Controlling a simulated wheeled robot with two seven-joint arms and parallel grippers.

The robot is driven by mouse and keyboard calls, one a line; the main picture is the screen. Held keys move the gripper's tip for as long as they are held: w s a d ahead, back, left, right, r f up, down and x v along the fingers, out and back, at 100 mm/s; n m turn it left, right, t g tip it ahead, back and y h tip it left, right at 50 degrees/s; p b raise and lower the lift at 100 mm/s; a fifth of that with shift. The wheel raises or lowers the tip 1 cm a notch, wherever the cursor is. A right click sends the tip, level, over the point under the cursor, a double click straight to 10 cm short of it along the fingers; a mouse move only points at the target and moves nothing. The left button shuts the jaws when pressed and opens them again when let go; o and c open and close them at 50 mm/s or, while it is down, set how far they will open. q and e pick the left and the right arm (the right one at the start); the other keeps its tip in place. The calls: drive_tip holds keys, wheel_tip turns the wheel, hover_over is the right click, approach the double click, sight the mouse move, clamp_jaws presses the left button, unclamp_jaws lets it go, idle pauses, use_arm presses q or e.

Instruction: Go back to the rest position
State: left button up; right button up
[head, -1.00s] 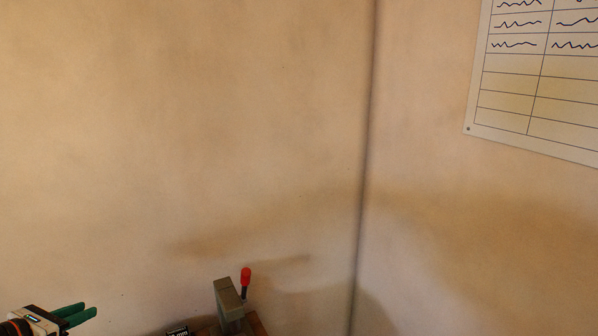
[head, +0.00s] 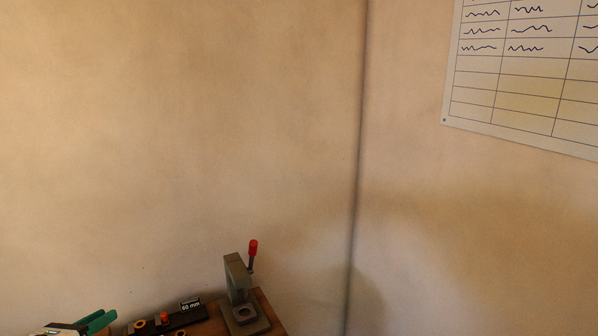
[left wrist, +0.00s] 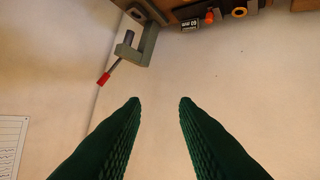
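My left gripper (head: 100,322) shows at the bottom left of the head view, with green fingers. In the left wrist view its two green ribbed fingers (left wrist: 160,100) stand wide apart with nothing between them, so it is open and empty. Only the wall shows behind the fingers there. My right gripper is not in either view.
A grey press (head: 238,280) with a red-tipped lever (head: 253,248) stands on a wooden table (head: 268,312) at the bottom of the head view. A black "60 mm" block (head: 190,305) and orange-ringed parts (head: 140,326) lie left of it. A chart (head: 520,75) hangs on the right wall.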

use_arm(q)
drive_tip(key=s+d+f+n+g+y, duration=0.2)
drive_tip(key=s+d+f+n+y, duration=0.7)
drive_tip(key=n, duration=1.5)
drive_tip(key=s+d+f+n+g+h, duration=0.2)
drive_tip(key=s+d+f+n+g, duration=0.15)
drive_tip(key=s, duration=0.35)
drive_tip(key=s+d+f+n+g+h, duration=0.1)
drive_tip(key=s+d+f+n+g, duration=0.1)
drive_tip(key=s+d+n, duration=0.3)
drive_tip(key=s+d+f+n+g+h, duration=0.2)
drive_tip(key=s+d+g, duration=0.1)
drive_tip(key=s, duration=0.5)
wheel_tip(320, 180, down, 35)
drive_tip(key=g+b, duration=0.2)
drive_tip(key=b, duration=0.8)
drive_tip(key=s+a+f+b, duration=0.1)
drive_tip(key=s+f+b, duration=0.3)
drive_tip(key=s+f, duration=0.4)
drive_tip(key=s+a+f+b, duration=0.2)
drive_tip(key=s+f, duration=0.7)
drive_tip(key=f, duration=0.9)
drive_tip(key=g+b, duration=0.1)
drive_tip(key=b, duration=0.1)
drive_tip(key=shift+s+a+m+b, duration=0.2)
drive_tip(key=shift+s+m+b, duration=0.1)
drive_tip(key=shift+m+b, duration=0.05)
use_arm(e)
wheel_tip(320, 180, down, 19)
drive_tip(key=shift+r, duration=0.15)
